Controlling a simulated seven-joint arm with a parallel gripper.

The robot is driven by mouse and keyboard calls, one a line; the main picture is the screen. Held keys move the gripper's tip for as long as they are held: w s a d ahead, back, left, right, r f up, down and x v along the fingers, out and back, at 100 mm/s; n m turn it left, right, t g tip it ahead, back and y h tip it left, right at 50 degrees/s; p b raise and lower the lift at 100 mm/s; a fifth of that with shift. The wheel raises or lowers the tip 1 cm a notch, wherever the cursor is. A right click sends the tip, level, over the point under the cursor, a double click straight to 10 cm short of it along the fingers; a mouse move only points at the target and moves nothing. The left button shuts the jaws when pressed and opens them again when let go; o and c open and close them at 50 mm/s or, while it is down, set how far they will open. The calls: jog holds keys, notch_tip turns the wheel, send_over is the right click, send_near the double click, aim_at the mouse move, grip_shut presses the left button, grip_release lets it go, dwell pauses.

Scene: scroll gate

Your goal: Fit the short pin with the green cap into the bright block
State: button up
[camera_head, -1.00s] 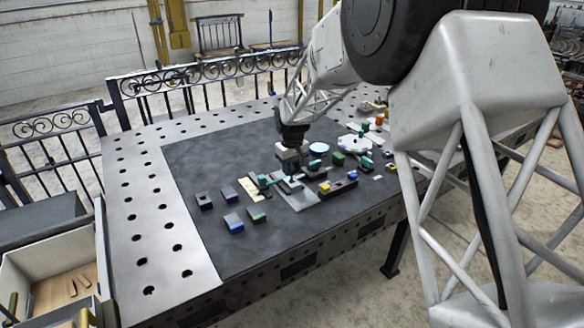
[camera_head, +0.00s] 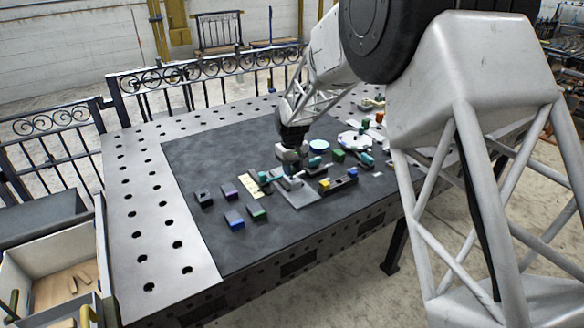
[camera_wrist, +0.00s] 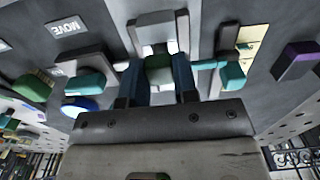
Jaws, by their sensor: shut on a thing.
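My gripper (camera_wrist: 160,82) is shut on the short pin with the green cap (camera_wrist: 158,70); the cap shows between the two fingers in the wrist view. The pale bright block (camera_wrist: 154,24) is just beyond the cap in that view, close to it. The pin's shank is hidden, so I cannot tell whether it is in the block or only near it. In the head view my gripper (camera_head: 289,165) is low over the grey plate (camera_head: 300,200), and the pin is too small to make out.
A teal-ended piece (camera_wrist: 232,75) lies close on one side of my gripper, and another teal piece (camera_wrist: 85,82) on the other. A dark rail (camera_head: 343,185) with yellow and blue parts stands right of the plate. Purple (camera_head: 229,191), blue (camera_head: 234,221) and green-topped (camera_head: 257,212) blocks lie left.

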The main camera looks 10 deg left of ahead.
jog(key=shift+f, duration=0.95)
dwell(0.6)
jog(key=o, duration=1.5)
jog(key=shift+o, duration=0.2)
jog(key=shift+r, duration=0.2)
jog(key=shift+r, duration=3.3)
